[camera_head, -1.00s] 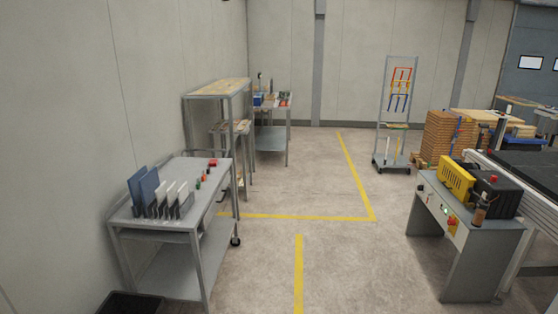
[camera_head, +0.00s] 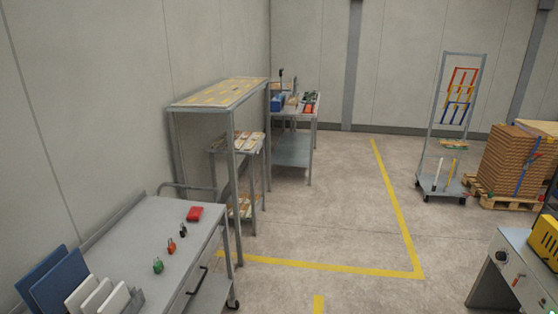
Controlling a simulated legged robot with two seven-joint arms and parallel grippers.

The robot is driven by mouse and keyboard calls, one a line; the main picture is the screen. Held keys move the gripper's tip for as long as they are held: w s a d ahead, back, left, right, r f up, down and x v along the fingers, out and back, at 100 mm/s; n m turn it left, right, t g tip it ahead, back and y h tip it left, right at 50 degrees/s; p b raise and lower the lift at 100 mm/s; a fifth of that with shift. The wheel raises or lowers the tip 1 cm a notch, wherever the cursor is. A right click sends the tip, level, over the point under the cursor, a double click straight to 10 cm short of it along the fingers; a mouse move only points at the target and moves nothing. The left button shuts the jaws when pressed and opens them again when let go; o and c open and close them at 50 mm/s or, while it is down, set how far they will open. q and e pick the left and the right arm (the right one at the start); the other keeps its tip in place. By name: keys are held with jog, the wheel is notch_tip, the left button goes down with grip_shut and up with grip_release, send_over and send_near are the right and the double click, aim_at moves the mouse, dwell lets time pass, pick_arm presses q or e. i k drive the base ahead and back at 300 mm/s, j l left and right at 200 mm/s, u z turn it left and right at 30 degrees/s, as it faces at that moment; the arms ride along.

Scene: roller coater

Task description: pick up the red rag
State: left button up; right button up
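A small red item (camera_head: 195,214), which looks like the folded red rag, lies flat on the far end of the grey metal cart top (camera_head: 150,222) at the lower left. It is too small to make out its cloth texture. Neither of my grippers shows in the head view.
On the cart, a green padlock (camera_head: 158,266), a red one (camera_head: 171,245) and a black one (camera_head: 183,230) stand in a row near the rag. Blue and white panels (camera_head: 60,284) stand upright at the near end. A tall shelf (camera_head: 222,93) stands behind. Open floor (camera_head: 330,225) lies to the right.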

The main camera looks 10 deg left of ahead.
aim_at(194, 214)
jog(key=i, duration=1.2)
jog(key=i+u, duration=0.1)
jog(key=i, duration=1.1)
jog(key=i+u, duration=0.8)
jog(key=u, duration=0.15)
jog(key=i+l+u, duration=0.3)
jog(key=u, duration=0.15)
jog(key=i+l+u, duration=0.2)
jog(key=i+u, duration=0.25)
